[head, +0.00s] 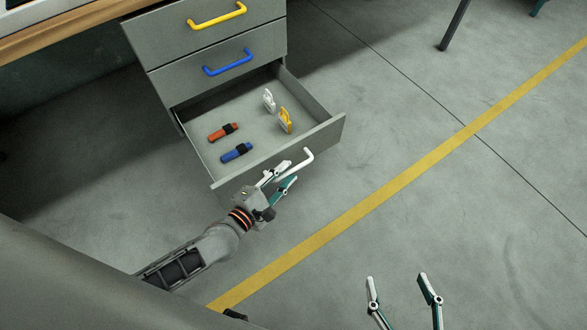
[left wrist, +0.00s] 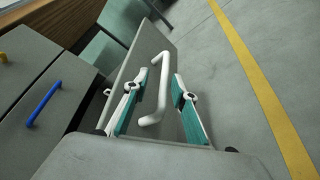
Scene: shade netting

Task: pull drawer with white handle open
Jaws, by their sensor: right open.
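The bottom drawer (head: 332,133) of the grey cabinet stands pulled out, with its inside showing. Its white handle (head: 300,165) is on the front panel, which also shows in the left wrist view (left wrist: 136,62). My left gripper (head: 290,171) is at the handle's near end. In the left wrist view its two teal-padded fingers (left wrist: 160,88) are spread, one on each side of the white handle (left wrist: 162,85), with visible gaps. My right gripper (head: 397,279) is open and empty over the floor at the bottom, away from the drawer.
In the drawer lie an orange-red item (head: 222,132), a blue item (head: 236,152), a white item (head: 268,100) and a yellow item (head: 285,120). Above are shut drawers with a blue handle (head: 228,65) and a yellow handle (head: 217,18). The floor right of the drawer is clear, with a yellow line (head: 400,182).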

